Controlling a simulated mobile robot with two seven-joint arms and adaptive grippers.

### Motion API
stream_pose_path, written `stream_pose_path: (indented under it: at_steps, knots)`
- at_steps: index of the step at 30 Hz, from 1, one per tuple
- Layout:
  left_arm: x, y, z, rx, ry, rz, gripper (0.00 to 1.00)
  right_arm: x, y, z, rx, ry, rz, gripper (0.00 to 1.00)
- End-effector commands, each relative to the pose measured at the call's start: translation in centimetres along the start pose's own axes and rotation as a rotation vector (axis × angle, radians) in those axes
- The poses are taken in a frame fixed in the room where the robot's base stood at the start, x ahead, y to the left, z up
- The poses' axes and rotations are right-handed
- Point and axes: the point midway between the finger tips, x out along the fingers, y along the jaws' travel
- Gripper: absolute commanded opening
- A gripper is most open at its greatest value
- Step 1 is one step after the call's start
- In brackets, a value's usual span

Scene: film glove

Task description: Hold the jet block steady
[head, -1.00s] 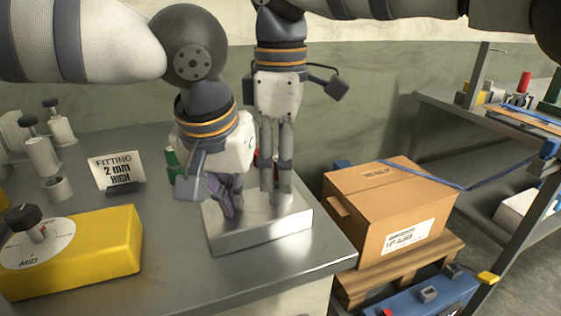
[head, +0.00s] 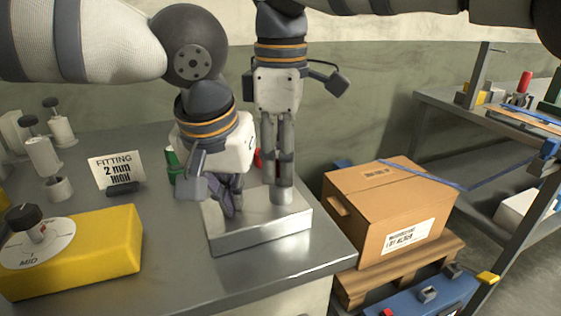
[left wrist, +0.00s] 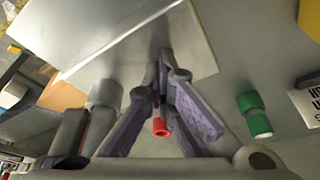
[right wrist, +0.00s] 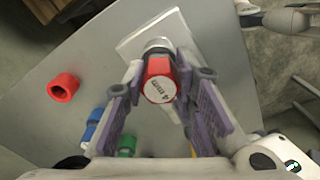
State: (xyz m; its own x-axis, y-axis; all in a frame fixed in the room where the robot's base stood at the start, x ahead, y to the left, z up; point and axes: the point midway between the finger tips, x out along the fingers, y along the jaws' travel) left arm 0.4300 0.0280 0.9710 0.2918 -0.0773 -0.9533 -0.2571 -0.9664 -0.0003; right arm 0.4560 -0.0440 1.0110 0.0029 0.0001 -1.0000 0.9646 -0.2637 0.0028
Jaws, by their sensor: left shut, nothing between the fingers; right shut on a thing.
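The jet block is a low silver metal block (head: 262,234) on the grey workbench; its smooth top plate (left wrist: 110,28) fills the upper left wrist view. My left gripper (head: 229,210) is shut and empty, its fingertips at the block's top on the left; I cannot tell whether they press on it. My right gripper (head: 280,175) points down over the block's right part, above a short grey cylinder (head: 282,195). In the right wrist view its fingers are shut on a red fitting (right wrist: 158,82) marked 4 mm. The fingers hide part of the cylinder.
A yellow gauge box (head: 90,250) and a sign (head: 117,170) reading "FITTING 2 mm HIGH" stand left. A cardboard box (head: 370,205) sits on a pallet beyond the bench's right edge.

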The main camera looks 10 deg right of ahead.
Motion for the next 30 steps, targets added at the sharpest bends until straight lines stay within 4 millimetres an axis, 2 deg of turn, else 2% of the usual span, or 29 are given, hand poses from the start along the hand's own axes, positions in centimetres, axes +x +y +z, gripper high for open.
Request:
stream_pose_path:
  at_steps: [1,10,30]
  knots:
    - [1.0,0.1,0.7,0.003,-0.028,0.0,0.0,0.4,0.1,0.0,0.0,-0.002,-0.007,0.0]
    - [1.0,0.1,0.7,0.003,-0.028,0.0,0.0,0.2,0.1,0.0,0.0,-0.002,-0.007,0.0]
    - [1.0,0.1,0.7,0.003,-0.028,0.0,0.0,-3.3,0.1,-0.1,0.001,-0.002,-0.005,0.0]
